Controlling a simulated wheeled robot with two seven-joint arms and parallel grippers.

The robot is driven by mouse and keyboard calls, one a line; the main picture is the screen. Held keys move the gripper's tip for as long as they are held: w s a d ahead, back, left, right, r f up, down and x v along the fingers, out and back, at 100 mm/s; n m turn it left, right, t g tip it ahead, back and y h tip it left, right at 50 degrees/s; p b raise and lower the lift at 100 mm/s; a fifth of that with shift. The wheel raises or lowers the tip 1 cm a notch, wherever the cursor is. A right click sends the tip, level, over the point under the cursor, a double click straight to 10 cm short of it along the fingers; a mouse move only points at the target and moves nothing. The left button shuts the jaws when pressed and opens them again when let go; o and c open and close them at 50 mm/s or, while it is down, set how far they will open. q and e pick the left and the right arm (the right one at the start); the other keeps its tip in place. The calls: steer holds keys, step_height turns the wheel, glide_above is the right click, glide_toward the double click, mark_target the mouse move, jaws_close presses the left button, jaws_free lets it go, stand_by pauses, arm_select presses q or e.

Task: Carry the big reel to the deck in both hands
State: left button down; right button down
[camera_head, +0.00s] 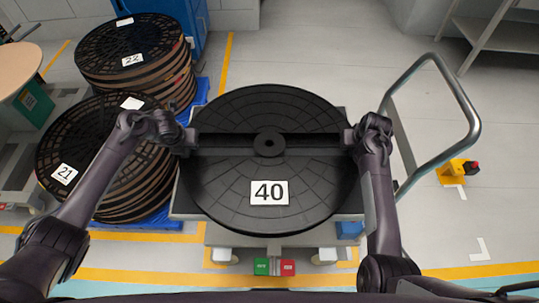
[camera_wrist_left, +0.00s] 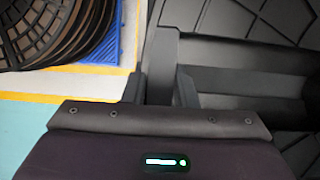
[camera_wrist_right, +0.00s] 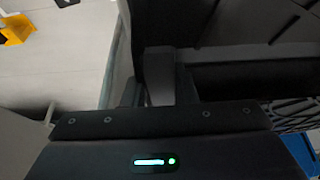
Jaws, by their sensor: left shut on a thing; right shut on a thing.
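The big reel (camera_head: 268,205) is a wide black disc with a white label "40" and a hub at its middle. It lies roughly level in front of me, over a grey cart-like unit. A dark bar or slot runs across it through the hub. My left gripper (camera_head: 190,138) is shut on the reel at its left edge; in the left wrist view the fingers (camera_wrist_left: 160,75) close on a part at the rim. My right gripper (camera_head: 350,138) is shut on the right edge, also seen in the right wrist view (camera_wrist_right: 160,80). I cannot tell whether the reel touches the unit below.
Stacks of dark reels labelled "22" (camera_head: 132,60) and "21" (camera_head: 64,174) stand on blue pallets at the left. A metal push handle (camera_head: 474,125) rises at the right. Green and red buttons (camera_head: 275,267) face me.

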arm_select(q)
steer(key=c, duration=1.2)
jaws_free()
arm_select(e)
steer(key=c, duration=1.2)
jaws_free()
arm_select(q)
steer(key=shift+o, duration=0.2)
arm_select(e)
steer(key=shift+o, duration=0.2)
arm_select(q)
steer(key=v, duration=1.1)
arm_select(e)
steer(key=shift+s, duration=0.1)
arm_select(q)
steer(key=shift+s+r, duration=0.3)
steer(key=shift+r, duration=0.1)
arm_select(e)
steer(key=v, duration=1.2)
